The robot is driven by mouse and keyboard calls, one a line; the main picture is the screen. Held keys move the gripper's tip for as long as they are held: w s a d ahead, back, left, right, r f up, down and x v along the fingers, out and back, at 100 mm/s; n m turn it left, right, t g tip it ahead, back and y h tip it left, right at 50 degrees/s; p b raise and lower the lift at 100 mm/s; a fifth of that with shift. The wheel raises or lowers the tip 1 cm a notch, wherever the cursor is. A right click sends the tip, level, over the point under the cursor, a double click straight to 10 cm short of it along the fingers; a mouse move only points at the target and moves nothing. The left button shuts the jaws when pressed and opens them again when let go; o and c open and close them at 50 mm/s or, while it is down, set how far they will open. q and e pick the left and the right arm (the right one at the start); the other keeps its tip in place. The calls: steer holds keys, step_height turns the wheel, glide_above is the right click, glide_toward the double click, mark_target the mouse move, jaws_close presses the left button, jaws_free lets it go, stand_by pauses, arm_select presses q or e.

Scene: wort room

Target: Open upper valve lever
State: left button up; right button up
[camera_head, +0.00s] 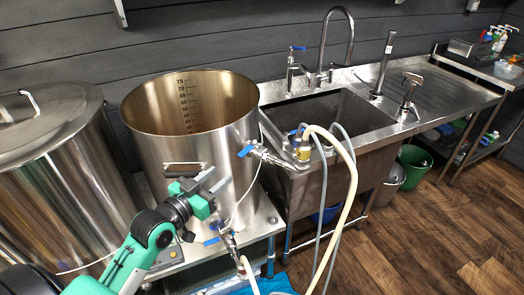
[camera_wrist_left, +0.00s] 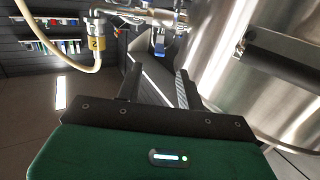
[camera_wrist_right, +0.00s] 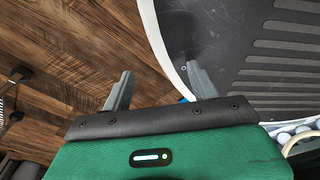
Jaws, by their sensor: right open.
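The large steel kettle (camera_head: 190,125) stands on a metal stand with its top open. The upper valve's blue lever (camera_head: 245,151) sticks out on the kettle's right side, pointing left from the valve body. A second blue lever (camera_head: 212,241) is on the lower valve. My left gripper (camera_head: 215,184) is open and empty in front of the kettle, to the left of and below the upper lever, apart from it. In the left wrist view the blue lever (camera_wrist_left: 160,44) shows beyond the fingertips. My right gripper (camera_wrist_right: 161,88) is open and empty, seen only in the right wrist view.
A kettle handle (camera_head: 183,169) lies just behind my left gripper. Hoses (camera_head: 345,170) hang from the valve fittings in front of the steel sink (camera_head: 335,118). A lidded vessel (camera_head: 60,160) stands at the left. The wooden floor (camera_head: 430,240) at right is clear.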

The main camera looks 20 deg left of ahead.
mark_target(248, 147)
arm_select(q)
steer(key=p+x, duration=0.1)
steer(key=x, duration=0.7)
steer(key=r+p+x, duration=0.1)
steer(key=x, duration=0.4)
steer(key=shift+w+a+p, duration=0.1)
steer(key=shift+p, duration=0.25)
steer(key=shift+w, duration=0.4)
jaws_close()
arm_select(e)
steer(key=s, duration=0.1)
steer(key=s+r, duration=0.1)
steer(key=s, duration=0.1)
steer(key=shift+s+d, duration=0.2)
steer(key=shift+s, duration=0.1)
